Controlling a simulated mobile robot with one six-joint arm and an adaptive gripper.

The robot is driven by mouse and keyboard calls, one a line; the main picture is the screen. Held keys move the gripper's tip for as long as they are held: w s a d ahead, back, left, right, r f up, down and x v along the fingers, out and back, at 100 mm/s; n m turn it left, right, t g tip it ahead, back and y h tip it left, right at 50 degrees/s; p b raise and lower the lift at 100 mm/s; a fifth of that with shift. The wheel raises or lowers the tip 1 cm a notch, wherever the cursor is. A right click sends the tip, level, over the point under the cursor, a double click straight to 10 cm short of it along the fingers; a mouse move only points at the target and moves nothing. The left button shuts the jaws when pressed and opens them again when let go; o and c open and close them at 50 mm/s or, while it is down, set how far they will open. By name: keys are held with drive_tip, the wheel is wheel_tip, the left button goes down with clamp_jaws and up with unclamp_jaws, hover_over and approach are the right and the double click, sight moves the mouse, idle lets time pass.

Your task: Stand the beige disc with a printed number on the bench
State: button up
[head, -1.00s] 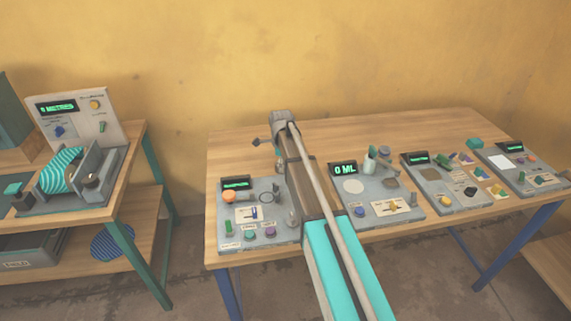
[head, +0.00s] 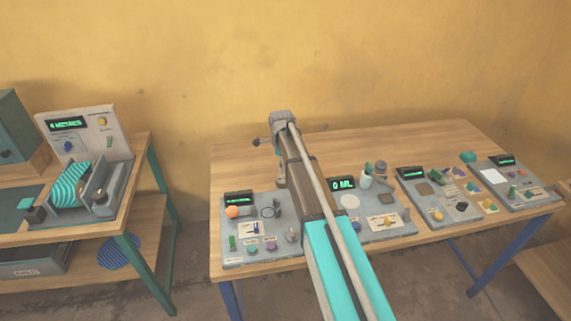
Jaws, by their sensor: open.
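I cannot make out a beige disc with a printed number in the head view. A pale round patch (head: 350,202) lies flat on the panel below the "0 ML" display, with no number readable on it. The wooden bench (head: 400,135) stands ahead, against the yellow wall. My arm reaches up over the bench from the bottom of the picture and hides part of its middle. I cannot make out my gripper's fingers.
Several grey panels with knobs and displays line the bench's front, including one at the left (head: 248,200) and one at the right (head: 520,190). The back strip is mostly clear. A second bench with a striped drum (head: 68,186) stands left, across a floor gap.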

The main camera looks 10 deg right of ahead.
sight(283, 180)
drive_tip(key=shift+r+p, duration=1.8)
drive_tip(key=shift+r, duration=0.35)
drive_tip(key=s+d+n, duration=0.1)
drive_tip(key=s+n, duration=2)
drive_tip(key=s, duration=0.8)
drive_tip(key=shift+d, duration=0.35)
